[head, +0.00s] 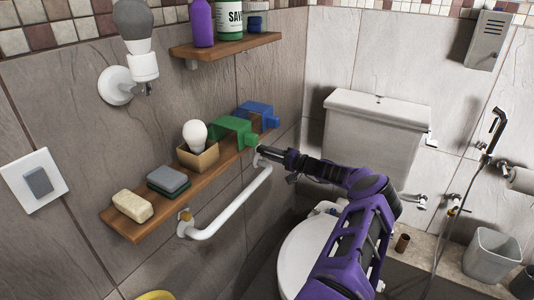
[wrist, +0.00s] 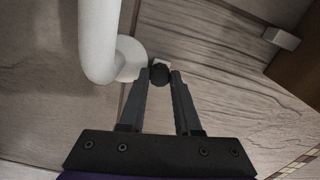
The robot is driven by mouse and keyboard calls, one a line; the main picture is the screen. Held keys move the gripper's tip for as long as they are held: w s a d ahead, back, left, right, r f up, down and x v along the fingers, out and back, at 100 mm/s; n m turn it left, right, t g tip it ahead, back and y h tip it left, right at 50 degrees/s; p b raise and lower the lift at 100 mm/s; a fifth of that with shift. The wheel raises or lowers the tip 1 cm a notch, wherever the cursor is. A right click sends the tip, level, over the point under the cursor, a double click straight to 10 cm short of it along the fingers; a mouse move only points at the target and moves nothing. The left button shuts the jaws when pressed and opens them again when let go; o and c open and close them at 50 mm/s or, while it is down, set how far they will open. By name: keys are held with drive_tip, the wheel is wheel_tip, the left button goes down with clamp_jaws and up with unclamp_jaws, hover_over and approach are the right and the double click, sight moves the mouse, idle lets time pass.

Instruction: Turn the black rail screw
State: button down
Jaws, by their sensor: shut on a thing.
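The black rail screw (wrist: 159,76) shows in the wrist view as a dark round head beside the white rail's end flange. My gripper (wrist: 160,82) has its two fingertips on either side of this head and is shut on it. The white grab rail (head: 232,206) runs along the left wall below the lower shelf. Its near end has a brass-coloured screw (head: 185,215). In the head view my gripper (head: 262,150) is at the rail's far end, and the black screw there is too small to make out.
The lower wooden shelf (head: 180,198) is just above the rail. The toilet (head: 306,250) stands below my arm.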

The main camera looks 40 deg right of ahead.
drive_tip(key=c, duration=0.6)
unclamp_jaws()
drive_tip(key=p+v, duration=0.1)
drive_tip(key=v, duration=1.6)
drive_tip(key=shift+s, duration=0.25)
drive_tip(key=shift+w+r, duration=0.1)
